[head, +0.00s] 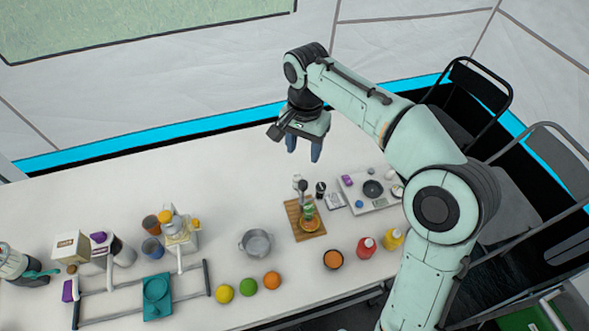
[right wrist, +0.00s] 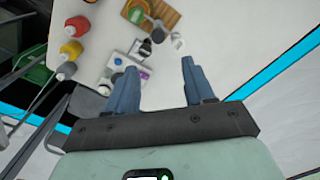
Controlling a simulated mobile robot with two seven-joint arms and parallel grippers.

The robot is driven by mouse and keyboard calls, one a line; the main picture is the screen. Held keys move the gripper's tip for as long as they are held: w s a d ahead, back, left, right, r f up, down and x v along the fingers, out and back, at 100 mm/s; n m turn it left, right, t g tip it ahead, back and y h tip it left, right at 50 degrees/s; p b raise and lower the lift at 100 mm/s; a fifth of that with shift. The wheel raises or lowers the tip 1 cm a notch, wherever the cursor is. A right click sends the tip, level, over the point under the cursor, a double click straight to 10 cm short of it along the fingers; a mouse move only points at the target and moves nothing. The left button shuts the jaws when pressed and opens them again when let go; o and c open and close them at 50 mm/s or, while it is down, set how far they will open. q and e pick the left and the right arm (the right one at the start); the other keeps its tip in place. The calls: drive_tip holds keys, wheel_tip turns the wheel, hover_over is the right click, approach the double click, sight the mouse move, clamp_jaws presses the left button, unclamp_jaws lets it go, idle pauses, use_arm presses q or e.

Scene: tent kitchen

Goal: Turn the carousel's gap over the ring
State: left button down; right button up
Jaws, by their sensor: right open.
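My right gripper (head: 304,149) is open and empty, fingers pointing down, high above the back of the white table. Its two blue fingers also show in the right wrist view (right wrist: 160,72), with nothing between them. Below and in front of it is a wooden board (head: 293,225) with a small upright green-and-silver device and an orange round piece. The board shows at the top of the right wrist view (right wrist: 165,12). I cannot tell for sure which part is the carousel, its gap or the ring; they are too small.
A pale tray (head: 352,194) with a dark disc lies right of the board. The back of the table is clear.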

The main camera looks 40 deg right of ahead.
sight(303, 183)
use_arm(q)
drive_tip(key=shift+s+f+b, duration=0.35)
drive_tip(key=shift+f+b, duration=0.2)
drive_tip(key=shift+f, duration=0.1)
drive_tip(key=shift+s+f+b, duration=0.3)
drive_tip(key=shift+f+b, duration=0.25)
drive_tip(key=shift+f, duration=0.05)
use_arm(e)
drive_tip(key=f, duration=1.2)
drive_tip(key=shift+s+f, duration=0.2)
drive_tip(key=shift+f, duration=0.2)
clamp_jaws()
